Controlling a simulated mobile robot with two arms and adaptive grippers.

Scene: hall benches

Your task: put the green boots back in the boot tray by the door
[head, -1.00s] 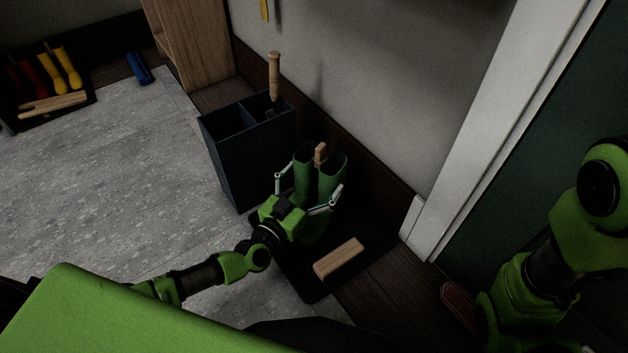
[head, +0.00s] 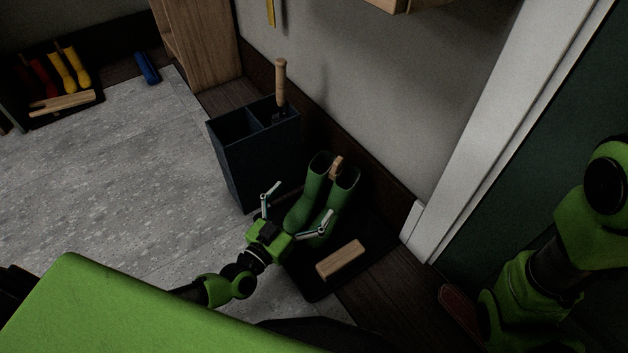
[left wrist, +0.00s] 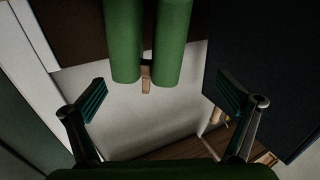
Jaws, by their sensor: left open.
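The pair of green boots (head: 312,198) stands upright on the black boot tray (head: 378,240) by the door, with a wooden clip (head: 336,168) between their tops. My left gripper (head: 297,203) is open and empty on the near side of the boots, its fingers spread apart. In the left wrist view the boot shafts (left wrist: 172,45) show at the top, beyond the open fingers of the left gripper (left wrist: 163,98). The boots' feet are partly hidden by the gripper in the head view. My right arm shows at the right, but its gripper is out of view.
A wooden block (head: 341,259) lies on the tray in front of the boots. A dark divided bin (head: 243,165) with a wooden-handled tool (head: 281,85) stands left of the boots. A far tray (head: 42,121) holds red and yellow boots. The grey floor at left is clear.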

